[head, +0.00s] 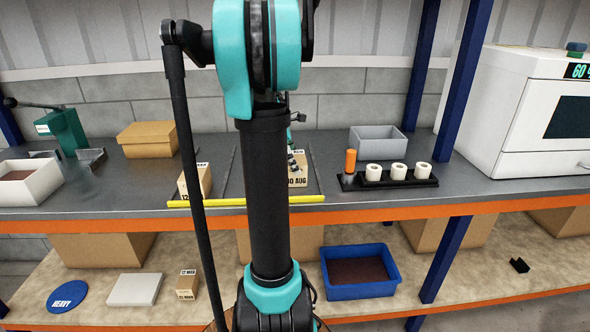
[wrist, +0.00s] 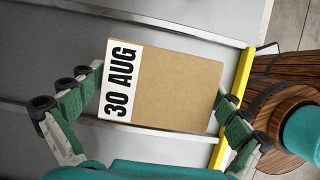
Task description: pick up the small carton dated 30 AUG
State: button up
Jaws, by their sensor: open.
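The small carton dated 30 AUG (wrist: 170,85) is brown with a white label at one end. In the wrist view it lies between the open fingers of my gripper (wrist: 150,110); I cannot tell whether they touch it. In the head view the carton (head: 299,180) stands on the grey upper shelf, partly hidden behind my arm, its label partly readable as "0 AUG". My gripper (head: 292,162) is mostly hidden there by my arm, with a bit showing at the carton.
Another small carton (head: 194,183), its label starting with 12, stands left behind a yellow front strip (head: 310,199). Thin dividers run back from the strip. A black holder with white spools (head: 410,179) and a grey bin (head: 378,140) stand right. A wooden barrel-like thing (wrist: 285,95) is beyond the strip.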

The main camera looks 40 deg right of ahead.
jog(key=shift+x, duration=1.5)
jog(key=shift+c, duration=0.2)
jog(key=shift+r, duration=0.1)
jog(key=c, duration=1.2)
